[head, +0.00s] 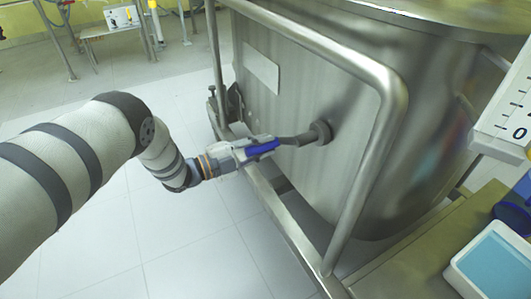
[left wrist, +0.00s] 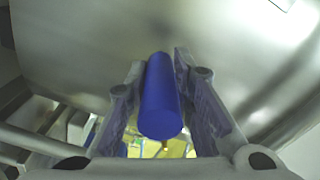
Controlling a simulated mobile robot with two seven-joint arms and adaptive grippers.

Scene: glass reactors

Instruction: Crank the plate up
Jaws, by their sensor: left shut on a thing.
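A crank with a blue handle (head: 262,149) and a grey arm (head: 295,140) sits on a round hub (head: 321,131) on the side of a steel vessel (head: 330,95). My left gripper (head: 258,148) is shut on the blue handle. In the left wrist view the handle (left wrist: 160,100) stands between the two fingers (left wrist: 160,105). The crank arm points left from the hub, slightly downward. No plate is clearly recognisable in either view. My right gripper is not in view.
A tubular steel frame (head: 362,180) surrounds the vessel close to my left gripper. A white scaled panel (head: 510,118) and a tray with a light-blue inside (head: 453,273) are at the right. Tiled floor (head: 190,235) below my left arm is clear.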

